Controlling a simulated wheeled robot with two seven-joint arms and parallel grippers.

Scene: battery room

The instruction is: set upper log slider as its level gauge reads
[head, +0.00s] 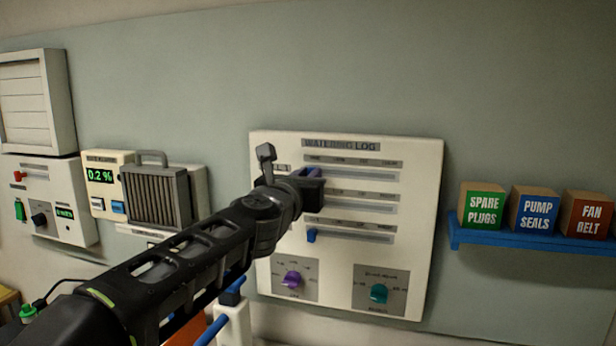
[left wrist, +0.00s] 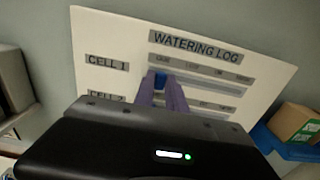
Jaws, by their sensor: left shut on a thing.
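The watering log panel (head: 420,225) is a white board on the wall with three slider slots. Its upper slot (head: 362,176) is in the row labelled CELL 1 in the left wrist view. My left gripper (head: 311,180) is at the left part of this slot. In the left wrist view its purple fingers (left wrist: 162,92) are shut on the blue upper slider knob (left wrist: 160,79). The lowest slot has a blue knob (head: 311,236) near its left end. The middle knob is hidden. I cannot make out a level gauge.
A purple dial (head: 292,279) and a teal dial (head: 378,293) sit low on the panel. A blue shelf (head: 530,243) with labelled boxes is at the right. A meter reading 0.2 % (head: 100,176) and a grey ribbed unit (head: 157,197) are at the left.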

